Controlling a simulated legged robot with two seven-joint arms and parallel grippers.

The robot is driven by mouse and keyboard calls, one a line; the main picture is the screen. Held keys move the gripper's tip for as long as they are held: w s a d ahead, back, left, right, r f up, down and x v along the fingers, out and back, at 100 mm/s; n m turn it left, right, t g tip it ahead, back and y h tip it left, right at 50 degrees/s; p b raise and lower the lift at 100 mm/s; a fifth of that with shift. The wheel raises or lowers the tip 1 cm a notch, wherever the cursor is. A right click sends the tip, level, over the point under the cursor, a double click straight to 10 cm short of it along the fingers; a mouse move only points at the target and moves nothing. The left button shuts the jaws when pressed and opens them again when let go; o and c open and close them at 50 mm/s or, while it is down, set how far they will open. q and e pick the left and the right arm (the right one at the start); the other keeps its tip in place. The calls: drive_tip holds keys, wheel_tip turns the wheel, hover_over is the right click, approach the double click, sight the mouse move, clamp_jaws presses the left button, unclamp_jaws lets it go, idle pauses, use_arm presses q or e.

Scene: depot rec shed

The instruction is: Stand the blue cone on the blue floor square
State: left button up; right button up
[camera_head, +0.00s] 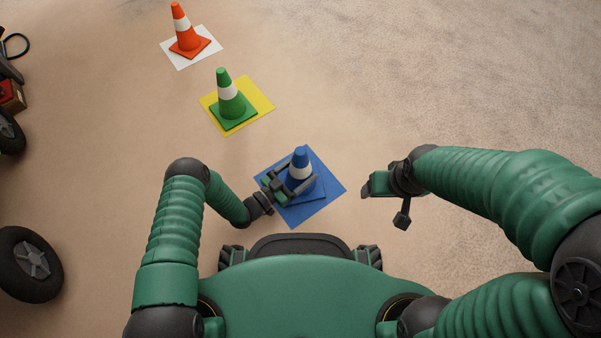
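The blue cone (301,155) with a white band stands upright over the blue floor square (329,180), its base within the square's outline. Whether its base rests fully on the square is hard to see. My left gripper (296,184) reaches in from the left with its fingers on either side of the cone's lower body. I cannot tell whether they press on it. The gripper hides part of the cone's base. My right gripper (384,201) is empty, apart from the cone and to the right of the square, its fingers spread.
A green cone (229,97) stands on a yellow square (262,99), and an orange cone (183,32) on a white square (173,60), farther off to the left. Black wheels (29,263) and a red item (11,96) sit at the left edge. The floor at right is clear.

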use_arm(q)
drive_tip(key=o, duration=2.1)
drive_tip(key=shift+f, duration=0.1)
drive_tip(key=shift+a, duration=0.1)
